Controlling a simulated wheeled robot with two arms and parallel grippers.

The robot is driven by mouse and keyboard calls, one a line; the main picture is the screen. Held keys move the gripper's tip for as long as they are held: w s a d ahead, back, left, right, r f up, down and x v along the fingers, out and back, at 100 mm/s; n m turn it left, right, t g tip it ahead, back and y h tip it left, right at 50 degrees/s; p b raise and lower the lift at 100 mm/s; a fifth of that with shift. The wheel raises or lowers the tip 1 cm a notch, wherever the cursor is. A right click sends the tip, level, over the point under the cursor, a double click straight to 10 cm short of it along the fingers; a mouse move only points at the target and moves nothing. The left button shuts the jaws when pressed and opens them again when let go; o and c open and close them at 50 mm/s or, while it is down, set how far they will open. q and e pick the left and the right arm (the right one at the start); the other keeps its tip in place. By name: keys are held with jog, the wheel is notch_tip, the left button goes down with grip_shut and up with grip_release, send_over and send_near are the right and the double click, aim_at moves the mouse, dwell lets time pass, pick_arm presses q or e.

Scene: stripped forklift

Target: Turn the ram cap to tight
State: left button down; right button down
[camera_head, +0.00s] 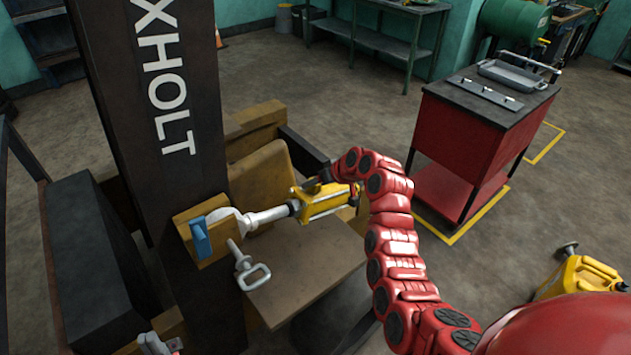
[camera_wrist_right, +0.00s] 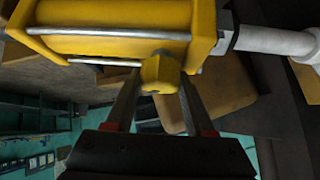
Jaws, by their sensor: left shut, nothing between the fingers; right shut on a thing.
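In the right wrist view the ram body (camera_wrist_right: 110,40) fills the top. A yellow faceted cap (camera_wrist_right: 160,72) sticks out from its side, between the two fingers. My right gripper (camera_wrist_right: 158,82) is shut on this cap; in the head view it is mostly hidden behind my red arm and the ram. How tight the cap sits cannot be told. My left gripper (camera_head: 155,344) is shut and empty at the bottom left edge.
A grey pin with a loop handle (camera_head: 252,274) is on the brown board (camera_head: 300,268) below the rod. A blue piece (camera_head: 201,238) sits on the wooden block. The black mast (camera_head: 160,130) rises at left. A red cart (camera_head: 470,130) and yellow can (camera_head: 580,275) stand right.

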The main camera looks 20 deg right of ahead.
jog(key=m+h, duration=0.2)
jog(key=shift+a+m, duration=0.15)
jog(key=shift+m, duration=0.25)
jog(key=shift+f+m+h+b, duration=0.15)
jog(key=shift+m+h+b, duration=0.6)
jog(key=shift+m+h, duration=0.35)
jog(key=m+g+h+b, duration=0.2)
jog(key=m+b, duration=0.2)
jog(key=b, duration=0.1)
jog(key=shift+f+m+h, duration=0.1)
jog(key=shift+m+h, duration=0.2)
jog(key=shift+h, duration=0.1)
jog(key=shift+m+g+h+b, duration=0.4)
jog(key=shift+m+b, duration=0.3)
jog(key=shift+b, duration=0.55)
jog(key=shift+r, duration=0.2)
jog(key=shift+c, duration=1.4)
grip_release()
